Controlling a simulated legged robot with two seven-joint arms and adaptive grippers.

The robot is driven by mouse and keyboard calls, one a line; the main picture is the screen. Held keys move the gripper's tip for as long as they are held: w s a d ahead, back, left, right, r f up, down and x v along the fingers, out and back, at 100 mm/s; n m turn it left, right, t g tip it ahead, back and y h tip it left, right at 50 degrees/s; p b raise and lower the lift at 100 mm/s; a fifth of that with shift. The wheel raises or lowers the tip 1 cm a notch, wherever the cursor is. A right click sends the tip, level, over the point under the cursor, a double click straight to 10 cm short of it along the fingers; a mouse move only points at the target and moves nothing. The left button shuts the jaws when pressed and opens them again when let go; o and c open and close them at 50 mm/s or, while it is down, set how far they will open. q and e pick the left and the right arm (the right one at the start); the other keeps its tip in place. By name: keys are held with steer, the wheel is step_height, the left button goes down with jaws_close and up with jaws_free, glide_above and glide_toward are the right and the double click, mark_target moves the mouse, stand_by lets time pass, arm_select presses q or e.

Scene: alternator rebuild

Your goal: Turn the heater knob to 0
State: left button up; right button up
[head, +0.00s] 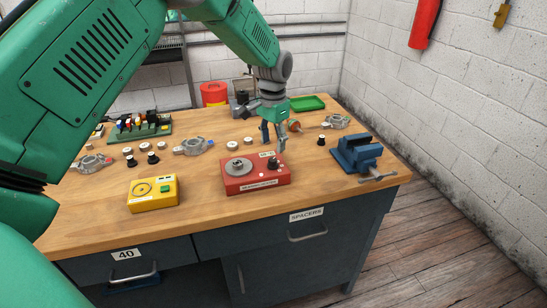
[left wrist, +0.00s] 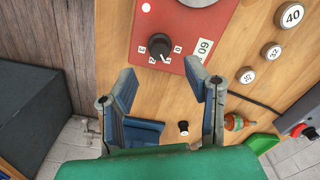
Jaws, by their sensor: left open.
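The heater is a red box (head: 256,182) on the workbench, with a round metal plate (head: 239,167) on top. Its black knob (head: 273,163) is at the box's right side and also shows in the left wrist view (left wrist: 158,45). White marks surround the knob, and a 0 is readable beside it; its exact setting is too small to tell. My left gripper (head: 274,145) is above and just behind the knob. In the left wrist view the gripper (left wrist: 160,72) is open and empty, its fingers apart, with the knob ahead between their lines. My right gripper is out of view.
A blue vise (head: 358,155) stands to the right and a yellow box (head: 152,193) to the left. Behind are metal housings (head: 194,146), several pale round spacers (head: 232,146), a green tray (head: 307,103) and a red container (head: 214,93). Bare bench lies in front of the heater.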

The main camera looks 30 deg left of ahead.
mark_target(273, 159)
arm_select(q)
step_height(273, 159, down, 5)
steer(key=shift+w+d+r, duration=0.1)
steer(key=shift+f, duration=0.6)
steer(key=shift+a+f, duration=0.25)
steer(key=shift+c, duration=0.5)
steer(key=shift+d+r, duration=0.1)
steer(key=shift+d, duration=0.05)
jaws_close()
